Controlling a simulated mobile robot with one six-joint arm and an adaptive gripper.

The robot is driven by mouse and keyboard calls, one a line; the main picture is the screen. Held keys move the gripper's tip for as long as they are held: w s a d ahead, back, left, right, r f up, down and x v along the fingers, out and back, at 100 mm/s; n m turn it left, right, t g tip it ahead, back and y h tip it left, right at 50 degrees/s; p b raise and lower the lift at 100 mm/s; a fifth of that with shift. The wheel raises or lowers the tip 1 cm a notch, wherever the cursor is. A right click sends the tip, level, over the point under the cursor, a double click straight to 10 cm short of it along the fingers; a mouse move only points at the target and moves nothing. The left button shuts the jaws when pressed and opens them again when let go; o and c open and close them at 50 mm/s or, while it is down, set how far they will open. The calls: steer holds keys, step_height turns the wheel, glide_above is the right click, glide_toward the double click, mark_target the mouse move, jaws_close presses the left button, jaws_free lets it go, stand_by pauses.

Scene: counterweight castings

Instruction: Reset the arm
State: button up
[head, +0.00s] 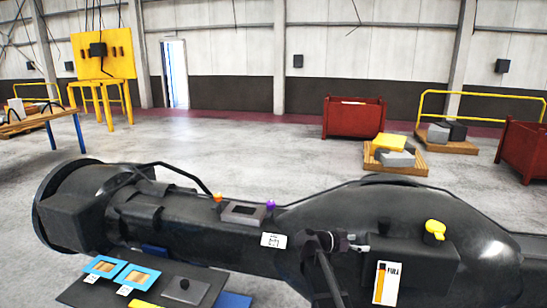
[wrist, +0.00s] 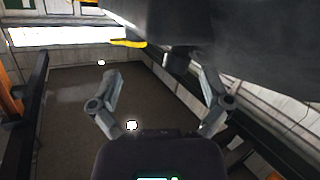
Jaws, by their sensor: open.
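My gripper (head: 359,243) is in front of the large dark casting (head: 400,210) in the head view, left of the yellow knob (head: 434,228) and above the white label with an orange stripe (head: 386,283). In the wrist view my gripper (wrist: 160,80) has its two grey fingers spread apart, with nothing between them. A dark body (wrist: 230,30) fills the top right there. A short black stub (wrist: 178,60) hangs from it beyond the fingers. I cannot tell whether any finger touches the casting.
An orange knob (head: 217,197) and a purple knob (head: 270,205) stand on the casting. A dark board (head: 80,293) with blue-framed plates (head: 135,277) lies at the lower left. Red bins (head: 353,118), a loaded pallet (head: 405,168) and a yellow stand (head: 103,60) are farther back. Open floor lies between.

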steer(key=s+a+f+n+g+y+b, duration=0.1)
steer(key=s+a+f+n+y+b, duration=0.1)
steer(key=s+a+f+n+y, duration=0.3)
steer(key=s+a+f+n+g+y+b, duration=0.1)
steer(key=s+a+f+n+y, duration=0.5)
steer(key=s+f, duration=0.7)
steer(key=shift+s+a+n+g+y+b, duration=0.3)
steer(key=shift+s+n+g+y, duration=0.55)
steer(key=shift+y, duration=1.15)
steer(key=shift+d+f, duration=0.1)
